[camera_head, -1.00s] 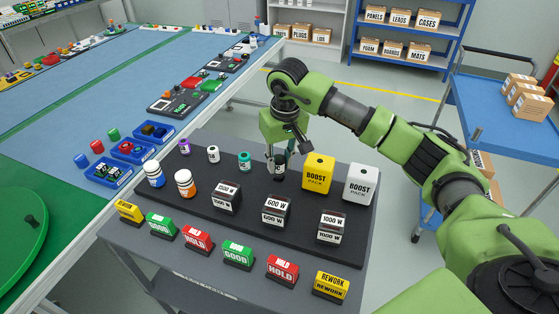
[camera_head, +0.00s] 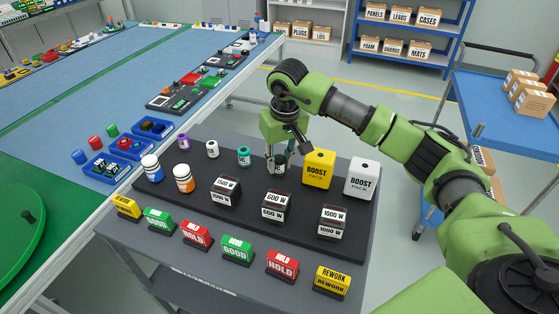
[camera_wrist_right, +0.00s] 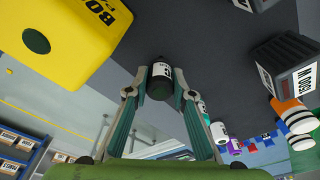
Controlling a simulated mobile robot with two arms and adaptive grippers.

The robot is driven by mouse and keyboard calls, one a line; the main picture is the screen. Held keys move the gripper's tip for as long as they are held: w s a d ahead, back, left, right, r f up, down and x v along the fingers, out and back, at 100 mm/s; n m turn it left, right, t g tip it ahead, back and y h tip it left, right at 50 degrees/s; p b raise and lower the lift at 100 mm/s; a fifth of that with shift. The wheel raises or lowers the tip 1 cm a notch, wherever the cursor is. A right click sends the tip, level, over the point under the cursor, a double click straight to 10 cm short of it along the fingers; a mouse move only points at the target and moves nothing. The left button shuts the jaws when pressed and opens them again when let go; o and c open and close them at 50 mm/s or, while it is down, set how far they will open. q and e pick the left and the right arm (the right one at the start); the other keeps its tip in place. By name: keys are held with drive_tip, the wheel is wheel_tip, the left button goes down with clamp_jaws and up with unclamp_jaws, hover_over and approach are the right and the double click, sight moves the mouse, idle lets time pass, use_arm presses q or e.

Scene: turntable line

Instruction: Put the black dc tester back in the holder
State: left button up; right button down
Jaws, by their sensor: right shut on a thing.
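My right gripper (camera_head: 276,158) points down over the back edge of the dark holder tray (camera_head: 245,248), left of the yellow boost pack. It is shut on the black dc tester (camera_wrist_right: 159,82), a small dark cylinder with a white label. In the right wrist view the tester sits upright between the fingertips of the gripper (camera_wrist_right: 157,92), close to the dark tray surface. In the head view the fingers partly hide the tester. I cannot tell whether its base touches the tray. My left gripper is not in view.
Teal (camera_head: 243,157), white (camera_head: 212,150) and purple (camera_head: 183,141) cylinders stand left of the gripper along the tray's back. The yellow boost pack (camera_head: 319,170) stands close on the right, a white one (camera_head: 361,180) beyond. Several wattage blocks stand in front.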

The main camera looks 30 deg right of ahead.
drive_tip(key=shift+f, duration=0.1)
drive_tip(key=c, duration=1.7)
unclamp_jaws()
